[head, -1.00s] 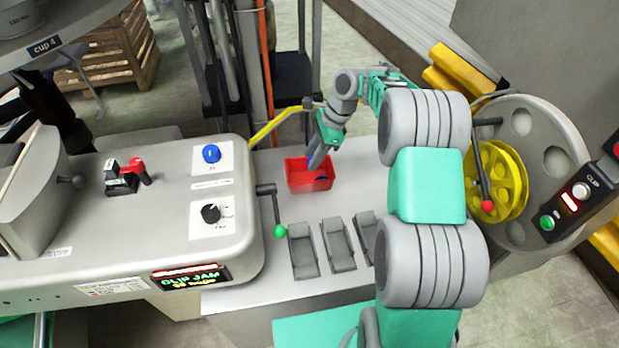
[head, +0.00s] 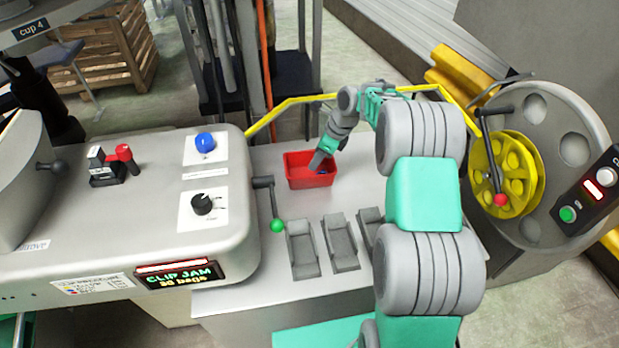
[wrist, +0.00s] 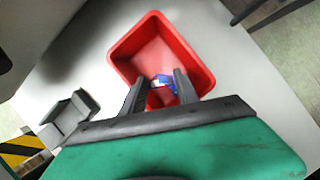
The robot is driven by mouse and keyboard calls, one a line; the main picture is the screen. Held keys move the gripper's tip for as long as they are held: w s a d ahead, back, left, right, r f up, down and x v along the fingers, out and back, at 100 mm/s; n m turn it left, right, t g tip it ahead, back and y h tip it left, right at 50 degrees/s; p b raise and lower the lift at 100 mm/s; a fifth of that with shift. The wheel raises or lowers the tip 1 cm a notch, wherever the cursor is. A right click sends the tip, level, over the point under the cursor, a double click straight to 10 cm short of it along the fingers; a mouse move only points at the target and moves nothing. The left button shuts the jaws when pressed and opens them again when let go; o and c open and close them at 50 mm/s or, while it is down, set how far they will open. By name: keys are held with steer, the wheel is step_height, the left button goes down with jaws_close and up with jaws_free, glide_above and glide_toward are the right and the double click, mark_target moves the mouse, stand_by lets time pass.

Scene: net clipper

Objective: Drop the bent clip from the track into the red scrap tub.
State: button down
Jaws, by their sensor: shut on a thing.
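The red scrap tub (head: 297,181) stands on the grey bench top, and its red wall (wrist: 134,52) fills the middle of the wrist view. My gripper (head: 318,168) points down into the tub, with its fingertips inside the rim. In the wrist view my gripper's two dark fingers (wrist: 164,86) are shut on a small blue and whitish piece, which seems to be the bent clip (wrist: 165,79). The fingers hide part of it. I cannot tell whether it touches the tub floor. The track is not clearly identifiable.
Several grey holders (head: 340,243) stand in front of the tub. A green-knobbed lever (head: 277,224) stands left of them, beside the machine housing (head: 100,225) with its CLIP JAM display (head: 182,274). A yellow bar (head: 290,102) runs behind the tub. A yellow reel (head: 510,175) is at right.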

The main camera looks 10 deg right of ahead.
steer(key=shift+r, duration=0.1)
steer(key=c, duration=0.8)
jaws_free()
steer(key=shift+c, duration=0.2)
steer(key=v, duration=0.7)
steer(key=shift+d+r+p, duration=0.15)
steer(key=shift+r+p, duration=0.2)
steer(key=shift+s, duration=0.1)
